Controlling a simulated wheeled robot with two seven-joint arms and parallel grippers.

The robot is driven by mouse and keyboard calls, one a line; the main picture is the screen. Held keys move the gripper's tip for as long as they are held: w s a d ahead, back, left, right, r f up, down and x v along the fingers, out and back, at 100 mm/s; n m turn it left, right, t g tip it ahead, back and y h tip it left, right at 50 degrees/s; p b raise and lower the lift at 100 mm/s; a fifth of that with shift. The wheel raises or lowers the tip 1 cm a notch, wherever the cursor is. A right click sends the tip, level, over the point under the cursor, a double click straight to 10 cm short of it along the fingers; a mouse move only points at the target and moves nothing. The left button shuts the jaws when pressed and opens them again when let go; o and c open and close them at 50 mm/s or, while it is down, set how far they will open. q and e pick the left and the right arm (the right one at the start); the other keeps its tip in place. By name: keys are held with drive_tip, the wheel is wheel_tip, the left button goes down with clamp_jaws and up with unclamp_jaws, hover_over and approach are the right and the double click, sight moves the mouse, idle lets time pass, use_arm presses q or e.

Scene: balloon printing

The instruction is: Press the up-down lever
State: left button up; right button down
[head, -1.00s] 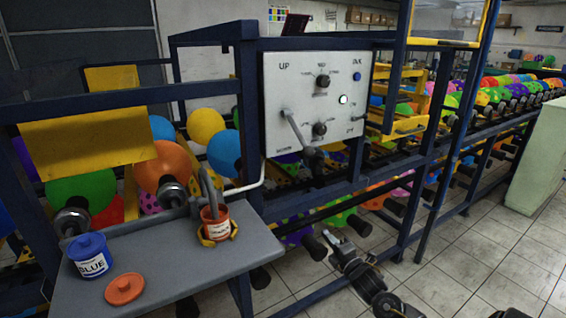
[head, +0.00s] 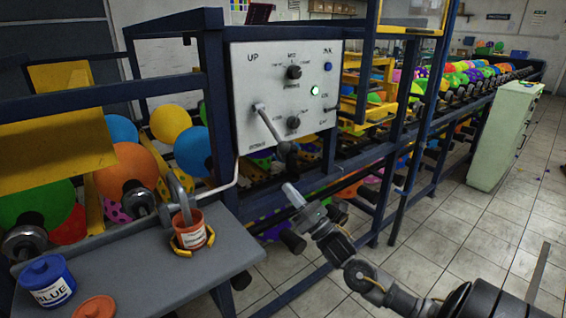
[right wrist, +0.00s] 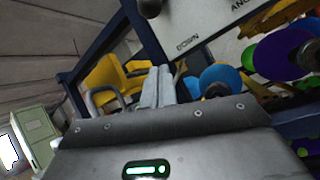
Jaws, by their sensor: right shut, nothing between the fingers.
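The up-down lever (head: 269,125) is a grey bar with a dark knob (head: 286,148). It slants down and to the right from the white control panel (head: 250,85), below the word UP. My right gripper (head: 291,190) is shut and empty, below the lever knob and apart from it. In the right wrist view its closed pale fingers (right wrist: 157,88) point toward the panel (right wrist: 190,22), near the word DOWN. A dark round knob (right wrist: 150,7) shows at the top edge there, probably the lever's. My left gripper is out of view.
A grey table (head: 205,255) holds an orange ink pot (head: 188,232) and a blue pot (head: 46,282). Dark blue frame posts (head: 216,100) flank the panel. Rows of coloured balloons sit behind. A pale green cabinet (head: 503,135) stands right; the tiled floor (head: 445,230) between is open.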

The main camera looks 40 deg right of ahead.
drive_tip(key=w+r+p, duration=0.5)
drive_tip(key=r+p, duration=0.1)
drive_tip(key=r, duration=0.1)
drive_tip(key=shift+w+d+r, duration=0.2)
drive_tip(key=shift+w+r, duration=0.05)
drive_tip(key=shift+r, duration=0.15)
